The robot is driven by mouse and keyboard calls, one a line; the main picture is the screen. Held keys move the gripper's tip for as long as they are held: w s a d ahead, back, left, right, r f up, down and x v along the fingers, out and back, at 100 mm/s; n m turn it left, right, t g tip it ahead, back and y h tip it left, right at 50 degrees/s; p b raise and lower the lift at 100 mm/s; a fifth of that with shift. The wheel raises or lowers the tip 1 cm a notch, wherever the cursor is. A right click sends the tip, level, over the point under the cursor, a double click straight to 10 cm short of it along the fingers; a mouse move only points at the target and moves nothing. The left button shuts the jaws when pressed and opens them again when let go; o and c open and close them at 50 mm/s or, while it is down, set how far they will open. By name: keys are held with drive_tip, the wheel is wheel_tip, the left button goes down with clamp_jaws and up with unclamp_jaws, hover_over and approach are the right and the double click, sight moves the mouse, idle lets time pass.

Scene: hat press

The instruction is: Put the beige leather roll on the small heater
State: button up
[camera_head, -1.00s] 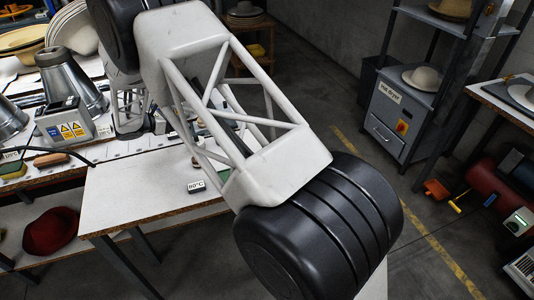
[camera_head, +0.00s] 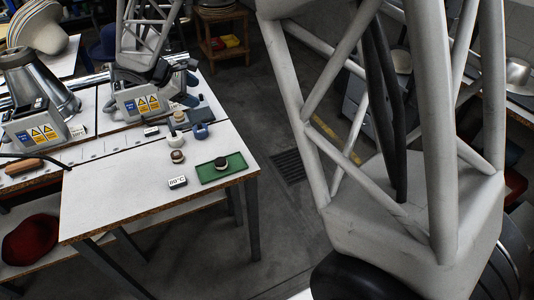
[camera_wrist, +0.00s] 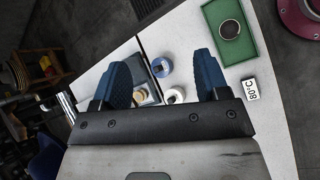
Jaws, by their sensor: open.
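My gripper (camera_wrist: 163,80) is open, with its blue fingers spread and nothing seen between the tips. In the head view my gripper (camera_head: 184,88) is above the far part of the worktable, beside the grey machine with warning labels. A small beige piece (camera_wrist: 140,94), possibly the leather roll, shows beyond and between the fingers in the wrist view. It looks small and partly hidden. A dark round piece with a pale rim (camera_head: 221,162) sits on a green tray (camera_head: 236,174), also in the wrist view (camera_wrist: 210,12). I cannot tell for sure which piece is the small heater.
The table's near left part is clear. A metal cone (camera_head: 38,84) stands far left.

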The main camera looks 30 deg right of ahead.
drive_tip(key=s+d+r+m+y, duration=0.2)
drive_tip(key=s+d+r+m, duration=0.1)
drive_tip(key=s, duration=0.7)
drive_tip(key=s+d+r+m+y, duration=0.2)
drive_tip(key=s+d+r+m, duration=0.15)
drive_tip(key=s, duration=0.55)
drive_tip(key=s+m+t+y, duration=0.1)
drive_tip(key=s+m+y, duration=0.3)
drive_tip(key=s, duration=1.5)
drive_tip(key=m, duration=0.3)
drive_tip(key=shift+s+a+f+t, duration=0.15)
drive_tip(key=shift+a+f+t, duration=0.15)
drive_tip(key=shift+a, duration=0.1)
